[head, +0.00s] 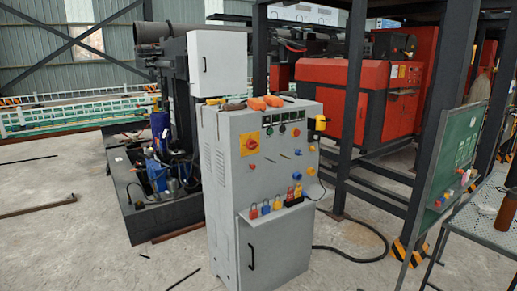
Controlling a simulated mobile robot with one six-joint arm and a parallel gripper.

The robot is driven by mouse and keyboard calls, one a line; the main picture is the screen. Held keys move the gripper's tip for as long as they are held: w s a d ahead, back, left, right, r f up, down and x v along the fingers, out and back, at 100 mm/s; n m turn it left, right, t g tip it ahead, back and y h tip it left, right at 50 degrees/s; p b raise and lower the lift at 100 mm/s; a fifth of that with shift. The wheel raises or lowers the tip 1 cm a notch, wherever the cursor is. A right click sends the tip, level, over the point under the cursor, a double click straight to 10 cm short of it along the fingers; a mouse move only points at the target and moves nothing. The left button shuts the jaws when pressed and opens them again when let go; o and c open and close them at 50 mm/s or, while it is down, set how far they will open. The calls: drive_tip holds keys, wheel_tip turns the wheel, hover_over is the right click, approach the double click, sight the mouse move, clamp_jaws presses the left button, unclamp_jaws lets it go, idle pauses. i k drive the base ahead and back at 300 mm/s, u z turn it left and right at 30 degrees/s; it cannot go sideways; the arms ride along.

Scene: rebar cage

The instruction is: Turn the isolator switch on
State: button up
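The isolator switch appears to be the red rotary knob on a square yellow plate (249,143), at the upper left of the front of a grey control cabinet (264,168). The knob's exact angle is too small to tell. Small coloured buttons and knobs sit to its right and below it, among them a blue one (311,171). My gripper is not in view, so its position relative to the switch does not show.
Coloured padlocks (254,212) stand along the cabinet's ledge. Orange items (272,101) lie on its top. A black cable (358,258) runs over the floor to the right. A green board (455,155) and perforated table (482,222) stand at right.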

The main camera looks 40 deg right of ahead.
sight(251, 144)
drive_tip(key=i, duration=0.85)
drive_tip(key=u, duration=0.05)
